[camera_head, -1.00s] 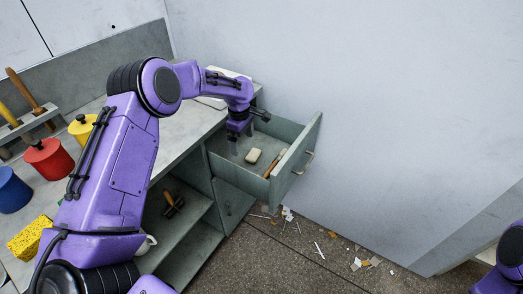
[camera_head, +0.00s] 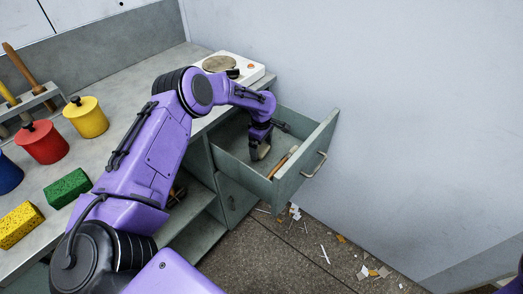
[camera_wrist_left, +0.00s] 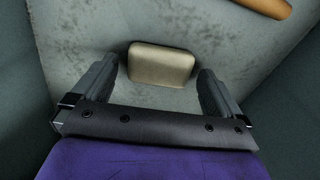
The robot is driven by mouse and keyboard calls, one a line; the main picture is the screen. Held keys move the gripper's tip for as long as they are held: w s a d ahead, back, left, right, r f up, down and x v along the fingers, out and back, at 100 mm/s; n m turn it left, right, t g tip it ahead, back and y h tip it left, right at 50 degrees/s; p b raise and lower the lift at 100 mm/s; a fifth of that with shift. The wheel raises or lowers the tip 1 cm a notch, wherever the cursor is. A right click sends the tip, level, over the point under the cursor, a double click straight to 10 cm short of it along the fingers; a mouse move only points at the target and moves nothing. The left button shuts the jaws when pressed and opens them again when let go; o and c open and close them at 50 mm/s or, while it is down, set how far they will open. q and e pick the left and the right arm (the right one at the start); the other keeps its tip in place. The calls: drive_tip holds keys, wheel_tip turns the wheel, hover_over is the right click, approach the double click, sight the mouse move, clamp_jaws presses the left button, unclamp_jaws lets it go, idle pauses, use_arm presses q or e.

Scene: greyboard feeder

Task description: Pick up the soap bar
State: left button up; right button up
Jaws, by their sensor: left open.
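The soap bar (camera_wrist_left: 162,64) is a small beige block lying on the floor of the open drawer. In the left wrist view it sits just ahead of and between the two open fingers of my left gripper (camera_wrist_left: 156,88). In the head view my left gripper (camera_head: 258,152) reaches down into the drawer (camera_head: 232,160), and the soap bar (camera_head: 264,153) is partly hidden by it. I cannot tell from the pictures whether a finger touches the soap. My right gripper does not show.
A wooden-handled item (camera_head: 284,160) lies beside the soap in the drawer; its brown end shows in the wrist view (camera_wrist_left: 266,6). The drawer front (camera_head: 306,160) and walls surround the gripper closely. A hotplate (camera_head: 222,66), canisters and sponges stand on the counter. Scraps litter the floor.

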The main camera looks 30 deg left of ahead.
use_arm(q)
drive_tip(key=shift+f, duration=0.6)
drive_tip(key=c, duration=1)
